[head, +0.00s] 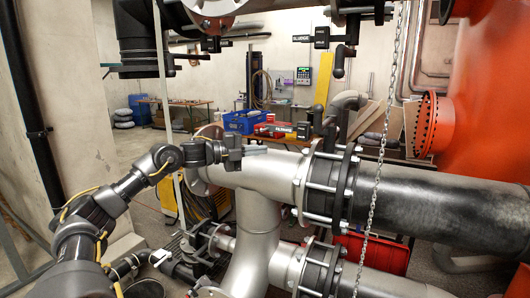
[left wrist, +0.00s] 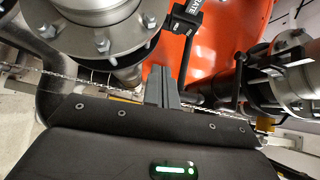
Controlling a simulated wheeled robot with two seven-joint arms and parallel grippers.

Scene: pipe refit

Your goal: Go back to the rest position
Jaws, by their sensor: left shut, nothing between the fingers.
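My left arm comes in from the left in the head view. Its dark gripper (head: 256,150) points right, in front of the grey pipe tee (head: 257,215) and near the tee's upper left flange. I cannot tell whether it touches the pipe. In the left wrist view the two grey fingers (left wrist: 161,88) are together with nothing between them. My right gripper is in neither view.
A hanging chain (head: 383,140) crosses the right side of the head view. A bolted flange joint (head: 325,185) joins the tee to a dark pipe (head: 440,205). A large orange vessel (head: 485,90) stands right. A blue crate (head: 243,121) sits on a table behind.

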